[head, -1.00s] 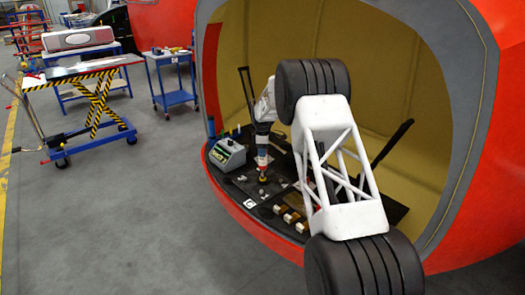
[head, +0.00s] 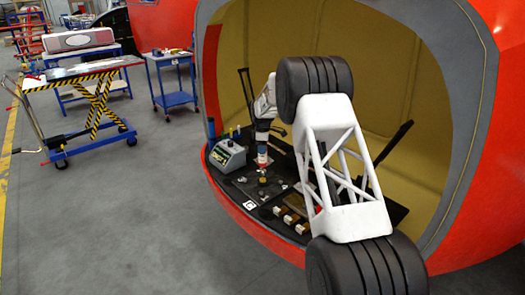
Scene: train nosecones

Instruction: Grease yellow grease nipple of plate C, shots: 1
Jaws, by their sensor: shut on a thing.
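My gripper (head: 262,139) points down inside the red shell's opening. It is shut on a slim tool with white, blue and red bands (head: 262,154), held upright. The fingers are too small to make out. Below the tool's tip, with a small gap, a small yellow nipple (head: 262,181) stands on a dark plate (head: 240,190). A white label (head: 249,205) lies at the plate's front edge; its letter is hard to read now.
A grey-green control box (head: 228,156) stands left of the plate. Several brown and white blocks (head: 290,219) lie to the right. The red shell's rim (head: 255,226) borders the dark work surface. A yellow-black lift cart (head: 95,100) and a blue trolley (head: 170,78) stand outside at left.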

